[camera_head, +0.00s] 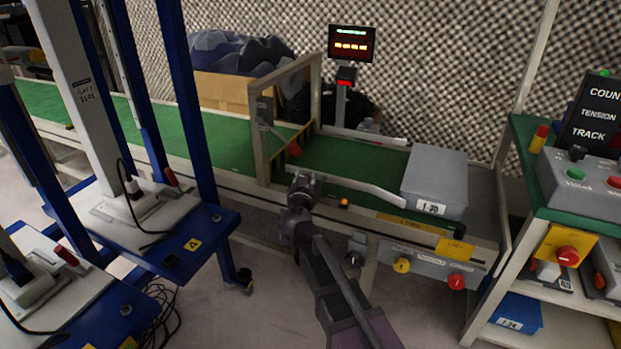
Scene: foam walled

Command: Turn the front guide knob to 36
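My arm reaches up from the bottom, and my gripper (305,182) is at the near edge of the green conveyor belt (350,160). It is small and dark here, so I cannot tell whether its fingers are open or shut. A pale front guide rail (365,184) runs right from beside it. An orange knob (344,203) sits on the near frame just right of the gripper. Below the frame are a black knob (354,258), a yellow knob (402,265) and a red knob (457,281). No label says which is the front guide knob, and no scale is readable.
A grey box (435,180) stands on the belt's right end. A back guide rail (365,135) and a lit display (351,43) are behind; its digits are unreadable. Blue-framed wheeled stands (150,225) crowd the left. A green-topped bench (540,190) with controls stands right.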

